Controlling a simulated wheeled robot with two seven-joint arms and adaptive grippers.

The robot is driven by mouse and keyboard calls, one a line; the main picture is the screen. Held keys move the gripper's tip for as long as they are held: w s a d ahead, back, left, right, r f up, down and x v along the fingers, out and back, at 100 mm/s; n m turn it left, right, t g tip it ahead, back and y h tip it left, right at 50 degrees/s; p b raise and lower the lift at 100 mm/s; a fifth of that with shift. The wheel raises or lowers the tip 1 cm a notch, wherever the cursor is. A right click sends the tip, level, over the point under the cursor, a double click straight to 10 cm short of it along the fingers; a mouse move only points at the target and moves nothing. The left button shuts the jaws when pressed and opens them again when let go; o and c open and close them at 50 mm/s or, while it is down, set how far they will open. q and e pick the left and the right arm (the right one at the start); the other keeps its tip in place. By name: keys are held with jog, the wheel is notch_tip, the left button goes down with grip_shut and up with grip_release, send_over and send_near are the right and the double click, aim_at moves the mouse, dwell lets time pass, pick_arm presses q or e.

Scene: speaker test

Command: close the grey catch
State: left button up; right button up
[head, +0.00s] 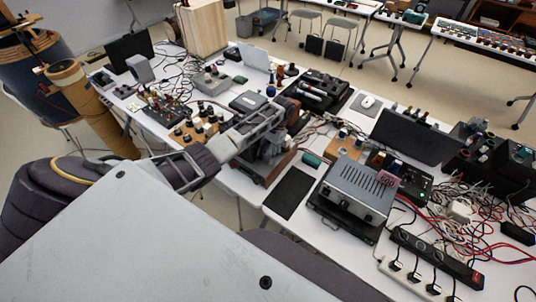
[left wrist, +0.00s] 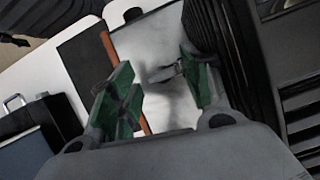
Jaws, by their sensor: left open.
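In the left wrist view a small grey metal piece (left wrist: 165,72), which looks like the catch, shows against a pale grey panel (left wrist: 160,110). It is small and blurred, so I cannot tell its exact position. My left gripper (left wrist: 160,88) is open, with green-padded fingers on either side of this piece and nothing visibly held. In the head view my left gripper (head: 287,112) reaches over a dark device with reddish-brown wooden sides (head: 284,166). The catch is hidden or too small to make out there. My right gripper is not in view.
Cables and power strips (head: 437,257) crowd the right. In the left wrist view a dark ribbed object (left wrist: 240,60) is close to the right finger, and a dark-blue case (left wrist: 25,150) lies left.

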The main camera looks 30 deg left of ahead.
pick_arm(q)
jog(key=shift+a, duration=0.1)
jog(key=v, duration=0.8)
dwell(0.3)
jog(key=shift+d+f, duration=0.1)
jog(key=shift+d, duration=0.15)
